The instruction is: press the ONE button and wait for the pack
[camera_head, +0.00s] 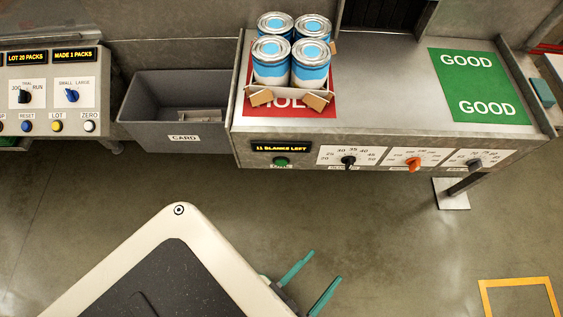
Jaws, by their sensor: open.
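The green button (281,162) sits on the front face of the grey bench, below a display (282,148) reading "11 BLANKS LEFT". The small label under it is partly legible and appears to read "ONE". A pack of blue and white cans (291,62) stands upright on the red mat (328,104), with open cardboard flaps at its front. The mat's lettering is partly covered by the pack. My gripper (326,266) shows its two teal fingers spread apart and empty. It is below and right of the button in the picture, clear of the bench.
Three dials (414,164) line the bench front right of the button. The green "GOOD" mat (480,86) is empty. A grey bin (175,98) marked "CARD" adjoins the bench's left end. A control panel (52,92) reading "MADE 1 PACKS" is farther left. Open floor lies before the bench.

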